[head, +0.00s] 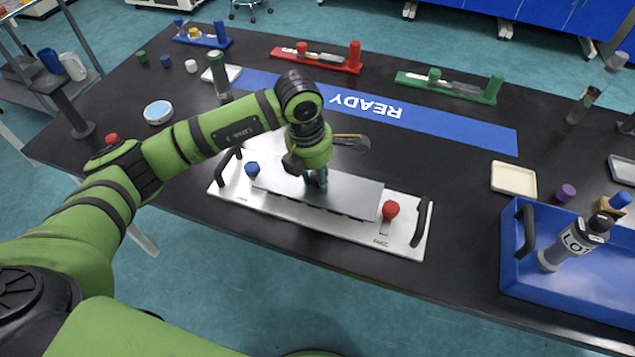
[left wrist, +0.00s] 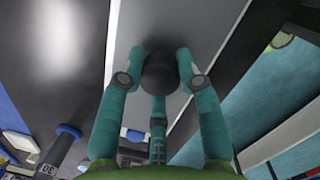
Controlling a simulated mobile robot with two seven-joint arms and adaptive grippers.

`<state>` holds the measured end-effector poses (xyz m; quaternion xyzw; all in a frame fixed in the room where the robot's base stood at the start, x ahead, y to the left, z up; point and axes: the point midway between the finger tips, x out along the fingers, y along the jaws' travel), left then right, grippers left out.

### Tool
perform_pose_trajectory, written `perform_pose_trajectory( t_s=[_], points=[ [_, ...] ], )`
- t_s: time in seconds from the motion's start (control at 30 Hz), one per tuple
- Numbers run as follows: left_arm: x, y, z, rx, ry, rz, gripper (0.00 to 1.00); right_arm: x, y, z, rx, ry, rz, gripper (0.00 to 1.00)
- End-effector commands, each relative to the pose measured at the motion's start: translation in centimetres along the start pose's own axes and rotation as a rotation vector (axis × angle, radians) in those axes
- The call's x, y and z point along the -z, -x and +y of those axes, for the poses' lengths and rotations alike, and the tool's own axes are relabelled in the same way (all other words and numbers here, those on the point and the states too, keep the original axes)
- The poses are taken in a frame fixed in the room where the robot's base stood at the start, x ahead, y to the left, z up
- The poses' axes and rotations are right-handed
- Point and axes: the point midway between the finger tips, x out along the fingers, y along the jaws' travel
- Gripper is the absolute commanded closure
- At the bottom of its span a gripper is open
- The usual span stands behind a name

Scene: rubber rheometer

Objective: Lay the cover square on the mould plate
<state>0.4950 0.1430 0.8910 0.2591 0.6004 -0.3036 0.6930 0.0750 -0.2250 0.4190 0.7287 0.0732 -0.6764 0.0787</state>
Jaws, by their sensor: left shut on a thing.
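The mould plate (head: 225,187) is a long silver plate with a black handle at each end, a blue knob (head: 252,169) at left and a red knob (head: 390,209) at right. The cover (head: 355,192), a grey metal slab, is over its middle, its long edges roughly parallel to the plate's. Dark patches show along the cover's front lower edge; I cannot tell whether it touches the plate. My left gripper (head: 317,184) is shut on the cover's dark round knob (left wrist: 160,72), three fingers around it in the left wrist view. My right gripper is out of view.
A blue tray (head: 515,262) with a bottle labelled LOT (head: 572,244) is at right. A blue READY strip (head: 440,126) lies behind the plate. Red (head: 325,62) and green (head: 450,88) racks stand at the back. A cream dish (head: 513,180) lies right of the plate.

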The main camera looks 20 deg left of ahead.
Motion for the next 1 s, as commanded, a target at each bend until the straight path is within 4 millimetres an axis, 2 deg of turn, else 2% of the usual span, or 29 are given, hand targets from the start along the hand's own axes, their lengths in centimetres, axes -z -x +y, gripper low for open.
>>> perform_pose_trajectory(
  t_s=[0.27, 0.67, 0.7, 0.73, 1.0],
  points=[
    [0.5, -3.4, -0.1, 0.002, 0.000, 0.002, 1.00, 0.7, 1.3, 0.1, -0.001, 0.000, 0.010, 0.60],
    [0.6, -4.2, -0.1, 0.001, -0.001, 0.001, 1.00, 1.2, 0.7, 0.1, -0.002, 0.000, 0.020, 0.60],
    [0.6, -4.0, -0.1, 0.001, -0.001, 0.002, 0.50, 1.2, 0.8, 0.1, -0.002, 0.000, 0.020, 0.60],
    [0.6, -4.0, -0.1, 0.001, -0.001, 0.002, 0.42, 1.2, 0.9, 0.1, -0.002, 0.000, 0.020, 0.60],
    [0.6, -4.0, -0.1, 0.001, 0.000, 0.003, 0.42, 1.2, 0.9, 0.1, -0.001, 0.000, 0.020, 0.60]
  ],
)
